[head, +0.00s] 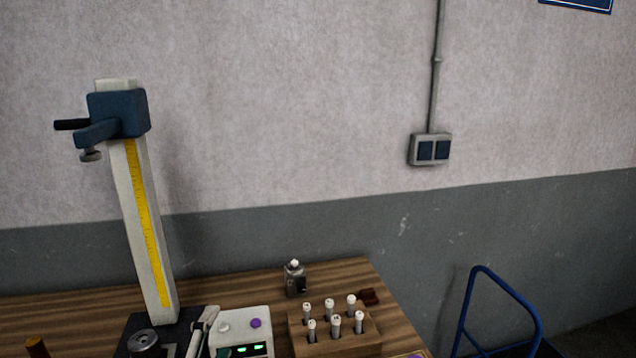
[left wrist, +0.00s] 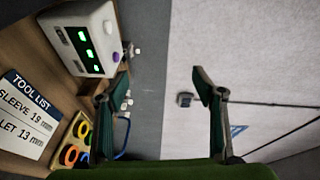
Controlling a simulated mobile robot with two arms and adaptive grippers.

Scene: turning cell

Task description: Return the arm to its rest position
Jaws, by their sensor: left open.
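My left gripper (left wrist: 162,92) is open in the left wrist view, its two green-padded fingers wide apart with nothing between them. Beyond the gap are the grey and pale wall bands. That box also shows at upper left in the left wrist view (left wrist: 88,40). My right gripper is in neither view.
A tall height gauge (head: 140,220) stands on the wooden bench (head: 375,285). A wooden block (head: 335,345) holds several white-topped pins. A tool list sign (left wrist: 28,112) and coloured rings (left wrist: 70,155) lie left in the wrist view. A blue rail (head: 510,295) stands right of the bench.

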